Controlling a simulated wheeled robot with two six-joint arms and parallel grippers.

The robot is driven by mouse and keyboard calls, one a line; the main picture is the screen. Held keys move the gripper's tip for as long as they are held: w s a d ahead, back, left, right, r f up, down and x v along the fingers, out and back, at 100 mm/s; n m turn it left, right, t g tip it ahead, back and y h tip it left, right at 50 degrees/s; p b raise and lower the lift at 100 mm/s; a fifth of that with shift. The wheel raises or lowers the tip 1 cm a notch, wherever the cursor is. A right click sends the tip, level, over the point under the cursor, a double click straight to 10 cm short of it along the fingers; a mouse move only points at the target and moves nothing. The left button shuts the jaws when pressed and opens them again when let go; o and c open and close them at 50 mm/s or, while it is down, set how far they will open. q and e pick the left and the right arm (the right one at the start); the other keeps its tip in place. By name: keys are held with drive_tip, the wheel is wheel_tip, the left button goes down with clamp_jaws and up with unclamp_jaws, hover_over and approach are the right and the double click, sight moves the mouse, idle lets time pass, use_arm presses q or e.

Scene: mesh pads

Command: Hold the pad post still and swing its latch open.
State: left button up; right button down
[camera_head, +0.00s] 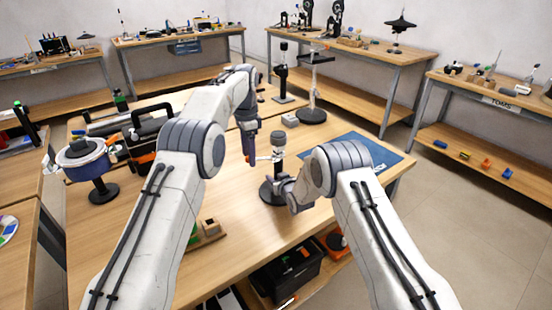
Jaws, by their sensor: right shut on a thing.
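The pad post (278,153) stands upright on a round dark base (268,194) near the middle of the wooden table, with a grey cap on top. A small pale piece, which looks like its latch (265,158), sticks out to the left of the post. My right gripper (283,184) is low at the post's front right and is shut on the post. My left gripper (251,158) hangs down just left of the post, close to the latch's outer end. Its fingertips are too small to tell whether they are open or touch the latch.
A blue mat (368,150) lies right of the post. A black toolbox (150,130) and a blue round device on a stand (84,158) are at the left. A taller dark stand (312,85) is behind. The front tabletop (250,250) is mostly clear.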

use_arm(q)
drive_tip(key=shift+a+f, duration=0.15)
drive_tip(key=shift+a, duration=0.05)
drive_tip(key=c, duration=0.5)
drive_tip(key=shift+s+a+f+m+g, duration=0.2)
drive_tip(key=shift+s+a+f+m, duration=0.15)
drive_tip(key=shift+a, duration=0.25)
drive_tip(key=shift+s+a+f+m+g, duration=0.15)
drive_tip(key=shift+s+a+f+g, duration=0.05)
drive_tip(key=shift+a+f, duration=0.3)
drive_tip(key=shift+c, duration=1)
drive_tip(key=shift+s+d+r+m+t, duration=0.15)
drive_tip(key=shift+s+d+r+m, duration=0.25)
drive_tip(key=shift+m, duration=3.2)
drive_tip(key=shift+s+d+r+m+t, duration=0.2)
drive_tip(key=shift+d+m, duration=0.3)
drive_tip(key=shift+m, duration=3.1)
drive_tip(key=shift+s+d+r+m+t, duration=0.1)
drive_tip(key=shift+s+d+r+m, duration=0.25)
drive_tip(key=shift+m, duration=3.25)
drive_tip(key=shift+s+d+f, duration=0.1)
clamp_jaws()
